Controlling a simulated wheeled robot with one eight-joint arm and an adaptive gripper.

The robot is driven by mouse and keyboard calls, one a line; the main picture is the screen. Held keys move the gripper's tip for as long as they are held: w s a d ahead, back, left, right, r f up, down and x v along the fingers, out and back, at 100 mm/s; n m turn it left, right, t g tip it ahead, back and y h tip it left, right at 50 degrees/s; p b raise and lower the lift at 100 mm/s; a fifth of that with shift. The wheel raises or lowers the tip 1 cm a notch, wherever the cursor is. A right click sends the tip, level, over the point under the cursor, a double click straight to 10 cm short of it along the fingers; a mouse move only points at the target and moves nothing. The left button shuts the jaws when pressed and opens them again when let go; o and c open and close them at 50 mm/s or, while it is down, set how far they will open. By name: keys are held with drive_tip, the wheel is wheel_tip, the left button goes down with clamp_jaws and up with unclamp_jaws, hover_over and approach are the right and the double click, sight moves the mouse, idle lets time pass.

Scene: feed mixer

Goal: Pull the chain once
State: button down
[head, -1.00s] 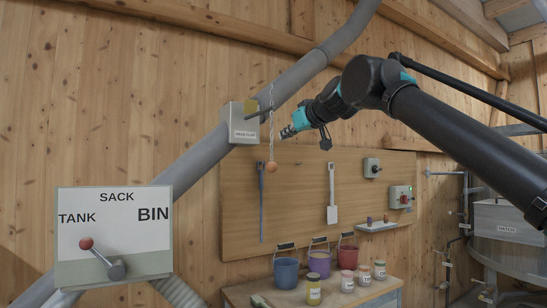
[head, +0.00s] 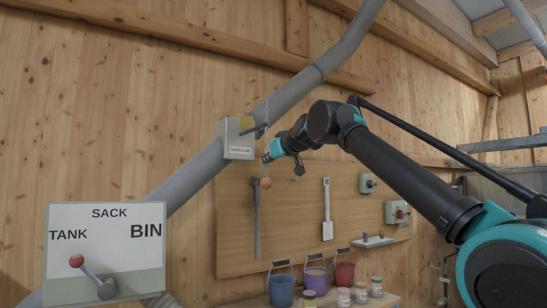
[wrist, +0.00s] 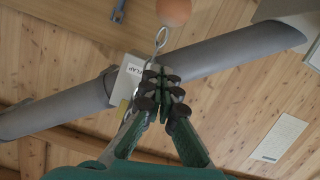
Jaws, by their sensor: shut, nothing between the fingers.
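A thin pale chain (head: 266,115) hangs beside a grey wall box (head: 238,140) on the slanting pipe. An orange ball (head: 266,183) is at its lower end. My gripper (head: 266,158) is at the chain, just above the ball. In the wrist view my gripper (wrist: 165,82) has its fingers together, with nothing seen between them. There the chain's links (wrist: 160,38) run from the ball (wrist: 173,11) to the fingertips and pass behind or beside them. I cannot tell whether they touch. Part of the chain is hidden by the fingers.
A sign (head: 105,240) reading TANK, SACK and BIN stands front left, with a red-knobbed lever (head: 90,275). The grey pipe (head: 300,85) runs diagonally behind the chain. A wooden tool board (head: 290,240) is behind, with buckets (head: 315,278) and jars below.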

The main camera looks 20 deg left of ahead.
drive_tip(key=shift+w+d+f, duration=0.1)
drive_tip(key=shift+w+f, duration=0.15)
drive_tip(key=shift+f, duration=0.75)
drive_tip(key=shift+w+f, duration=0.2)
drive_tip(key=shift+f, duration=0.8)
wheel_tip(320, 180, down, 8)
drive_tip(key=shift+r, duration=0.2)
drive_tip(key=r, duration=0.4)
drive_tip(key=shift+s+a+r, duration=0.1)
drive_tip(key=shift+s+a, duration=0.1)
drive_tip(key=shift+s, duration=0.2)
approach(264, 183)
drive_tip(key=shift+v, duration=0.9)
